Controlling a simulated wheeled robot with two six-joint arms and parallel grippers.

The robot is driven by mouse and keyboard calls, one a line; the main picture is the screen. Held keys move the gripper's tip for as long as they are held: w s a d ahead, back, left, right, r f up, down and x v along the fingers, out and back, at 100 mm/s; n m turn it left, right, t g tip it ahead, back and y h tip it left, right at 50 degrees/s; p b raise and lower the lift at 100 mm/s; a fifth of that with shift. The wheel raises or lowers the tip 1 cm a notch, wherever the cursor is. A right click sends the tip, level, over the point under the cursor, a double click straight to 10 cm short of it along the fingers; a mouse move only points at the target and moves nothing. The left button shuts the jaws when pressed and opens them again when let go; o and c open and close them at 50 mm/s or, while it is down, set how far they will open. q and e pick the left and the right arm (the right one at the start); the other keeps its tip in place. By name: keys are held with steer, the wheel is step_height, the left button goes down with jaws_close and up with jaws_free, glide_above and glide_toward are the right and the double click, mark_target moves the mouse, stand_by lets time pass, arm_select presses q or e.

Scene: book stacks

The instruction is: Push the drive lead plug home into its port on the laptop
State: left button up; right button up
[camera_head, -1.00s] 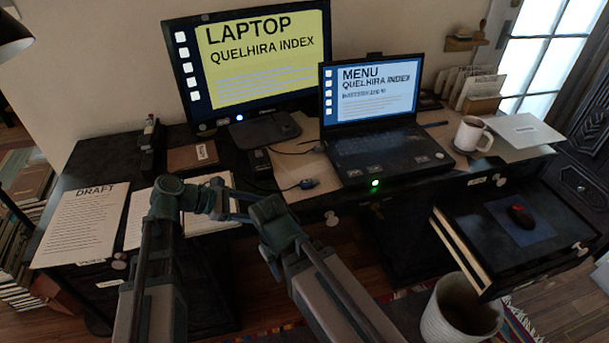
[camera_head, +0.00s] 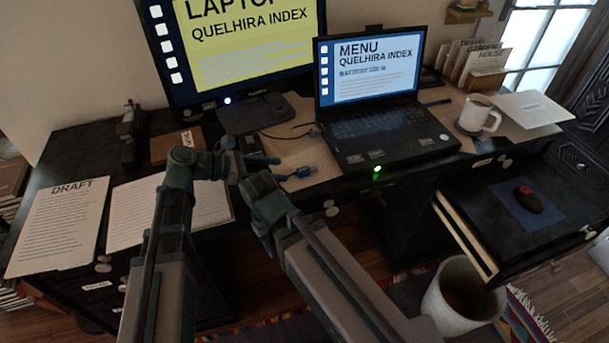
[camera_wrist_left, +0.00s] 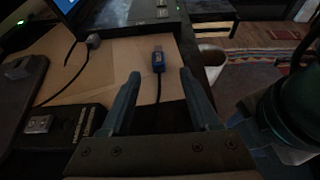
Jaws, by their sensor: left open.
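The laptop (camera_head: 400,128) stands open on the desk, its lit screen reading MENU. The blue plug (camera_head: 304,171) lies on the tan desk mat left of the laptop's front corner, apart from the laptop. In the left wrist view the blue plug (camera_wrist_left: 158,62) points away towards the laptop's edge (camera_wrist_left: 125,18), and its dark lead (camera_wrist_left: 157,92) runs back between my fingers. My left gripper (camera_head: 278,166) is open, with nothing between its fingers but the lead's line; whether they touch it I cannot tell. The port is not discernible. My right arm shows, but its gripper cannot be made out.
A grey plug (camera_wrist_left: 93,40) on another lead lies beside the laptop. A dark box (camera_wrist_left: 68,126) sits left of my fingers. A mug (camera_head: 476,117) stands right of the laptop, above an open drawer (camera_head: 500,225). A bin (camera_head: 462,300) stands below.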

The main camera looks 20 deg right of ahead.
mark_target(300, 170)
arm_select(q)
steer(key=shift+x, duration=1.25)
steer(key=b+x, duration=0.2)
steer(key=x, duration=0.3)
steer(key=shift+w+d+f+b, duration=0.1)
steer(key=shift+b, duration=0.2)
jaws_close()
